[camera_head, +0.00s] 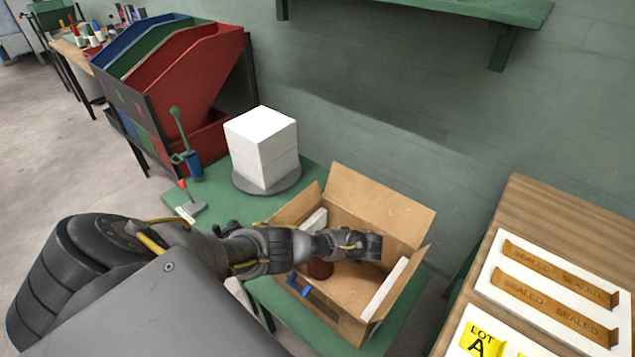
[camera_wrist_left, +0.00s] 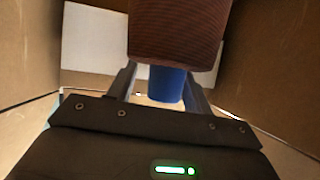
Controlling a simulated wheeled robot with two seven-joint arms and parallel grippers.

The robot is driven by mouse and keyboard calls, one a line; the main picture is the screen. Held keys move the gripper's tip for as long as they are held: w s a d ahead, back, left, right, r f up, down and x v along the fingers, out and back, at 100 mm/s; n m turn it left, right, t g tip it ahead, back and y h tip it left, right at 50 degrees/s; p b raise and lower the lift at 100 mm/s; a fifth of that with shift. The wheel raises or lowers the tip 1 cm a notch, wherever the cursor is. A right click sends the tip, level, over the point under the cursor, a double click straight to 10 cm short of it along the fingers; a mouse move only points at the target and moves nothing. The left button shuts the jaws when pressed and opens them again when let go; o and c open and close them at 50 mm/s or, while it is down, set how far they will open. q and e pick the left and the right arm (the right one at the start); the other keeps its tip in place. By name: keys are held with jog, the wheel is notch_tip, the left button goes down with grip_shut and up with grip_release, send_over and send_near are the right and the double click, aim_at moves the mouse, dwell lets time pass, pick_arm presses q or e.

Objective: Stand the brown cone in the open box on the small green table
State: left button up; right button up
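The open cardboard box (camera_head: 403,255) stands on the small green table (camera_head: 315,177) with its flaps up. The brown cone (camera_head: 320,269) shows as a small dark red-brown patch inside the box, mostly hidden by my left arm. My left gripper (camera_head: 368,246) is at the box, over its inside. In the left wrist view the ribbed cone (camera_wrist_left: 178,32) narrows toward the gripper and a blue core (camera_wrist_left: 167,84) pokes from that end. The left fingers (camera_wrist_left: 160,82) lie either side of the blue core. The cone hides their tips, so contact is unclear. My right gripper is out of view.
White pads (camera_head: 385,289) line the box sides. A white block on a round grey base (camera_head: 262,180) and a green-handled tool (camera_head: 186,150) stand behind left. Colored bins (camera_head: 190,80) are farther back. A wooden table (camera_head: 545,215) with labelled white panels is at right.

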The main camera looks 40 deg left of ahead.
pick_arm(q)
jog(key=shift+r, duration=0.2)
jog(key=shift+w+d, duration=0.1)
jog(key=shift+d, duration=0.25)
jog(key=v, duration=0.5)
jog(key=s+p+v, duration=0.1)
jog(key=p+v, duration=0.2)
jog(key=v, duration=0.3)
jog(key=shift+w, duration=0.45)
jog(key=shift+d+r, duration=0.1)
jog(key=shift+r, duration=0.05)
